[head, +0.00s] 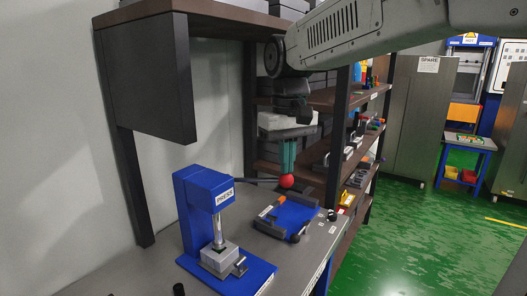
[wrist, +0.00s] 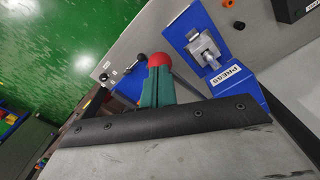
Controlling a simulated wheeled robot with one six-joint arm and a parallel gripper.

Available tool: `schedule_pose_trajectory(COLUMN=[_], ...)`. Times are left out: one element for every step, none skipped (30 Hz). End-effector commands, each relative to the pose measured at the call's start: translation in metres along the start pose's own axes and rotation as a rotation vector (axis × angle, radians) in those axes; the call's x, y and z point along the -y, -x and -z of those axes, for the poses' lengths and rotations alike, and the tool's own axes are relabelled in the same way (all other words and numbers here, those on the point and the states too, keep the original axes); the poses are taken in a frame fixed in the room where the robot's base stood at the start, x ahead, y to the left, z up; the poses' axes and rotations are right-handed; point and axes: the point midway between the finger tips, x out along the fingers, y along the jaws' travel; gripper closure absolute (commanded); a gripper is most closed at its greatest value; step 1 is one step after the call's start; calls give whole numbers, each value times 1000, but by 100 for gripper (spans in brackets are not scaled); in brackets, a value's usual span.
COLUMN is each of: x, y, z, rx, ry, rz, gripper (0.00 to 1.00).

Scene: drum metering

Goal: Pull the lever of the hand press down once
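The hand press (head: 205,205) is blue with a PRESS label and stands on the grey bench at centre left; it also shows in the wrist view (wrist: 236,88). Its dark lever (head: 256,180) reaches right from the press head, looks roughly level, and ends in a red ball (head: 286,181). My gripper (head: 287,172) points down with its teal fingers close together, their tips right at the top of the ball. In the wrist view the red ball (wrist: 161,60) shows just beyond the fingertips. Whether the tips touch it I cannot tell. A metal block (head: 220,258) sits under the press ram.
A blue mat (head: 290,217) with dark fixtures and an orange part lies on the bench right of the press. A dark cabinet (head: 148,80) hangs at upper left. Shelves (head: 325,98) with boxes and parts stand behind. Green floor (head: 420,240) is open at right.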

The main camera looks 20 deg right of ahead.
Motion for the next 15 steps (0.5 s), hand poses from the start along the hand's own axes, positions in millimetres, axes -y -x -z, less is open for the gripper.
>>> schedule_pose_trajectory(x=[0, 0, 0, 0, -1, -1, -1, -1, -1, -1, -1, -1, -1, -1, -1], y=[-1, -2, -3, -3, -4, -5, -5, -6, -6, -7, -7, -7, -7, -7, -7], z=[0, 0, -1, -1, -1, -1, -1, -2, -2, -2, -2, -2, -2, -2, -2], rx=[0, 0, 0, 0, 0, 0, 0, 0, 1, 1, 1, 1, 0, 0, 0], ry=[0, 0, 0, 0, 0, 0, 0, 0, 0, 0, 0, 0, 0, 0, 0], rz=[0, 0, 0, 0, 0, 0, 0, 0, 0, 0, 0, 0, 0, 0, 0], gripper=[100, 100, 100, 100, 100, 100, 100, 100, 100, 100, 100, 100, 100, 100, 100])
